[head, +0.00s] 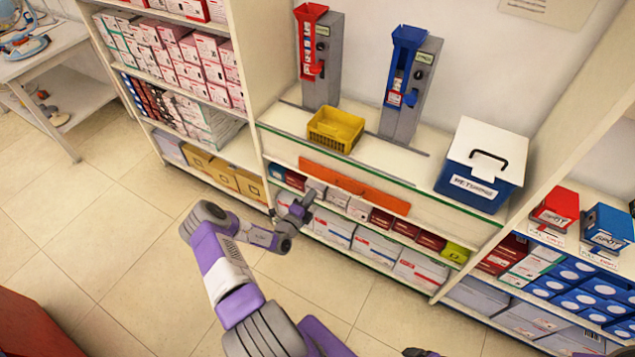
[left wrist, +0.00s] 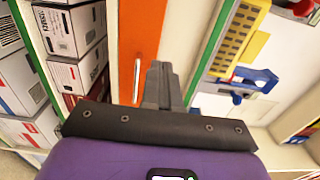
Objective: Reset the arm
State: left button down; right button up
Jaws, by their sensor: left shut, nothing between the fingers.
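My left arm, purple and grey, reaches in from the bottom of the head view. Its gripper (head: 303,203) is shut and empty, close in front of the shelf boxes below the counter. In the left wrist view the closed fingers (left wrist: 158,85) point toward the orange drawer front (left wrist: 140,40) and the counter edge; I cannot tell whether they touch anything. The orange drawer front also shows in the head view (head: 354,188). At the bottom edge of the head view a small dark part shows, too little to identify. My right gripper is not in view.
The counter holds a yellow basket (head: 335,129), a red dispenser (head: 313,50), a blue dispenser (head: 406,75) and a white-lidded blue returns bin (head: 478,178). Stocked shelves stand left and right. A red object (head: 35,325) is at lower left. The tiled floor (head: 110,220) between is clear.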

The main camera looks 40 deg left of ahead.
pick_arm(q)
jog(key=shift+v, duration=1.7)
jog(key=w+d+m+g+h, duration=0.25)
jog(key=d+m+h, duration=0.85)
jog(key=d, duration=0.8)
jog(key=s+d+m+g+h, duration=0.5)
jog(key=d+m+g, duration=0.3)
jog(key=d, duration=0.4)
jog(key=s+d+m+g+y, duration=0.2)
jog(key=s+m, duration=0.2)
jog(key=m, duration=0.7)
jog(key=s+d+f+m+g+y, duration=0.1)
jog(key=s+m, duration=0.4)
jog(key=m, duration=0.7)
jog(key=s+d+m+g+y, duration=0.3)
jog(key=s+m+y, duration=0.1)
jog(key=m, duration=0.8)
jog(key=shift+s+d+f+y, duration=0.25)
jog(key=shift+s+y, duration=0.15)
jog(key=shift+s, duration=0.15)
